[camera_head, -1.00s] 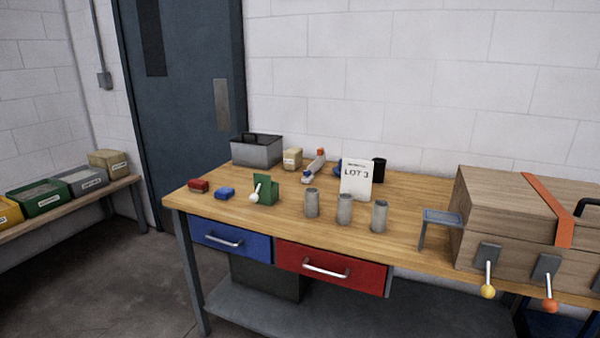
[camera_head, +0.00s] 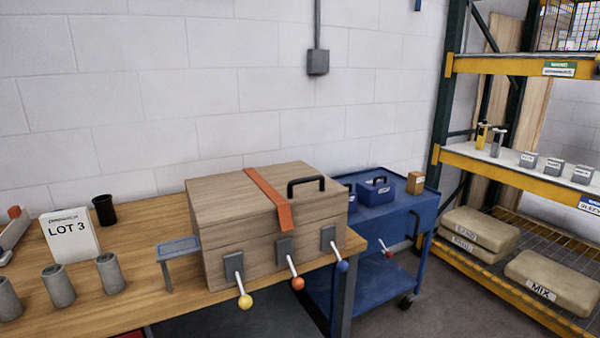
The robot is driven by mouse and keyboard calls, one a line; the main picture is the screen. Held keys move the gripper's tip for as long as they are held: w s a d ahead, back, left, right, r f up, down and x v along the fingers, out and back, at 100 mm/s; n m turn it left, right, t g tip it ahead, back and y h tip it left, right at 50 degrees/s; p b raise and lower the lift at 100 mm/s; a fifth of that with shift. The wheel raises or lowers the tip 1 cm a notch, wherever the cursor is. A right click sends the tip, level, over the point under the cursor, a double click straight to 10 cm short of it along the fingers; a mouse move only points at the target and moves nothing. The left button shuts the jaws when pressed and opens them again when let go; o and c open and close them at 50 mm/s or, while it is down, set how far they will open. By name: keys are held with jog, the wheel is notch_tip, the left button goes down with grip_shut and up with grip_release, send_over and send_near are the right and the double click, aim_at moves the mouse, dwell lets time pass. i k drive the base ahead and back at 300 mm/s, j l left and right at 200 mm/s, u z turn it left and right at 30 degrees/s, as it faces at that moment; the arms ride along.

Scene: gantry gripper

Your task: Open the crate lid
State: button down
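The wooden crate (camera_head: 235,253) stands on the right end of the workbench, in the middle of the head view. Its lid (camera_head: 225,196) is down and closed. An orange strap (camera_head: 268,194) runs over the lid and down the front. A black handle (camera_head: 306,183) is on the lid's right part. On the front are three grey latch plates with levers, ending in a yellow knob (camera_head: 245,302), an orange knob (camera_head: 297,284) and a blue knob (camera_head: 342,266). The levers hang down and outward. My gripper is not in view.
A small blue-topped stand (camera_head: 178,249) is just left of the crate. Several grey cylinders and a LOT 3 sign (camera_head: 69,237) are further left on the workbench (camera_head: 130,305). A blue cart (camera_head: 395,222) stands right of the bench, and a shelf rack (camera_head: 505,165) beyond it.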

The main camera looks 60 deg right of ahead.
aim_at(245, 204)
jog(key=z, duration=0.95)
jog(key=l+u, duration=0.1)
jog(key=l, duration=0.1)
